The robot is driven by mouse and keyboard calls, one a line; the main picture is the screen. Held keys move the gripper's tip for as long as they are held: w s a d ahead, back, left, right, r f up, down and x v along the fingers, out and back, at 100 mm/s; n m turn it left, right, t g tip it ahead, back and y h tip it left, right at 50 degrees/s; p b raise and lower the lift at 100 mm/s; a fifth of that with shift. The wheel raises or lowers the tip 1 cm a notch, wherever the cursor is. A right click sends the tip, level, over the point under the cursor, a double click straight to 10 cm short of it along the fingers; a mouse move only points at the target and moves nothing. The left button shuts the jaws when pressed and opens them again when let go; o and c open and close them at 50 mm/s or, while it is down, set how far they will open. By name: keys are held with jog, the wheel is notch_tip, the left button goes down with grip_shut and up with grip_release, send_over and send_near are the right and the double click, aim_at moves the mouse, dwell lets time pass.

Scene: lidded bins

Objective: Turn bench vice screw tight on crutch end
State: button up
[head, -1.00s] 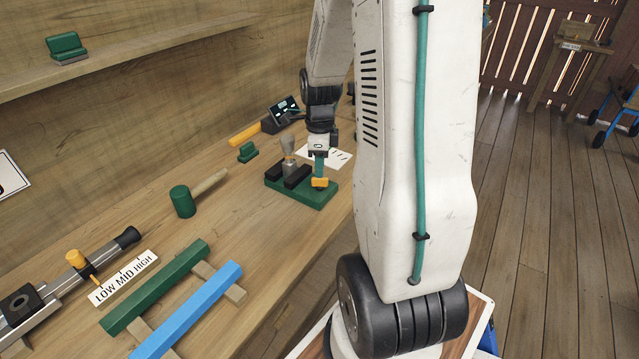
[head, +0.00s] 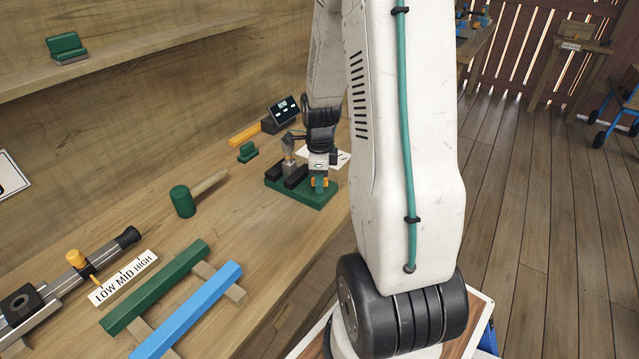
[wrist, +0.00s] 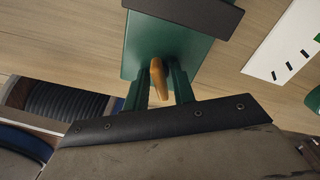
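The green bench vice (head: 310,197) with black jaws (head: 296,177) stands on the bench. A grey upright piece, probably the crutch end (head: 288,166), shows between the jaws, its upper part hidden by my arm. The vice's orange screw handle (head: 320,183) is at its front right. My gripper (head: 320,181) is down at the handle. In the wrist view, the handle (wrist: 158,80) stands between the two green fingers (wrist: 159,88), which are apart with narrow gaps visible beside it. The vice base (wrist: 140,50) and a dark jaw (wrist: 195,12) lie beyond.
A white marked card (head: 335,158) lies behind the vice. A dark display box (head: 283,113), a small green block (head: 247,152) and a green mallet (head: 183,201) are nearby. Green (head: 155,288) and blue (head: 188,310) bars lie in front. Bare bench separates them from the vice.

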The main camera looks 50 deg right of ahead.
jog(key=c, duration=0.5)
jog(key=m, duration=0.4)
jog(key=shift+o, duration=0.3)
jog(key=shift+f+m, duration=0.1)
jog(key=shift+m, duration=1.1)
jog(key=o, duration=0.5)
jog(key=shift+r, duration=2.55)
